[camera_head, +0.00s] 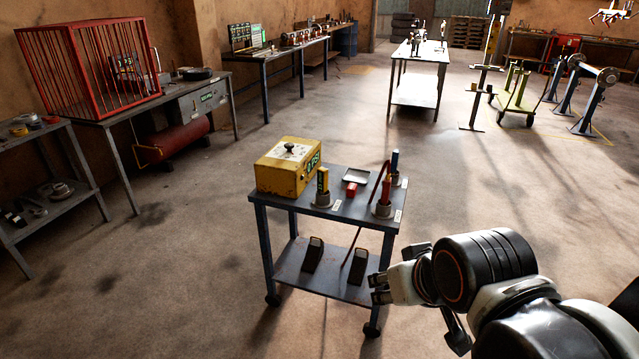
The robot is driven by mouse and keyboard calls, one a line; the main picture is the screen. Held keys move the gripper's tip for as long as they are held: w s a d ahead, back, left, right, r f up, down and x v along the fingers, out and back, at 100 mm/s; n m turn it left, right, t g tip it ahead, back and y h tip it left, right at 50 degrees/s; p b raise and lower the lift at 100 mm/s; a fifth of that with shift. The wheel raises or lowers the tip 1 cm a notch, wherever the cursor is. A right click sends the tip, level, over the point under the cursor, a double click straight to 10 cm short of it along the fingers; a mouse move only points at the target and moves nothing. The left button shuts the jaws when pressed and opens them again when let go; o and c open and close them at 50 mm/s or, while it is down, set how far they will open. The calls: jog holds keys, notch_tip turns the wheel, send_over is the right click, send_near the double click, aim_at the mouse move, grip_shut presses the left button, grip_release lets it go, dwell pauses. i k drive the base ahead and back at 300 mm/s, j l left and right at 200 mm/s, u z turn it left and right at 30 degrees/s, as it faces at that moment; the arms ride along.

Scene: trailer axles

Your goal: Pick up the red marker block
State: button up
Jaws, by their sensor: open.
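A small red block (351,189) lies on the top of the wheeled cart (335,212), just in front of a small pale tray (356,176). A taller red piece (386,190) stands upright in a round holder to its right; I cannot tell for certain which of the two is the marker block. My gripper (376,288) is at the cart's front right side, lower in the picture than the red pieces and apart from them. Its fingers point left and are open, with nothing seen between them.
A yellow box (288,168) and a yellow piece (322,182) in a holder stand at the cart's left. A blue-topped piece (394,163) stands at its back right. A dark red rod or hose leans by the right edge. Open floor surrounds the cart.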

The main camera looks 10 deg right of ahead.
aim_at(351, 190)
jog(key=i+j+z, duration=0.3)
jog(key=z, duration=0.15)
jog(key=i+j+z, duration=0.3)
jog(key=z, duration=0.2)
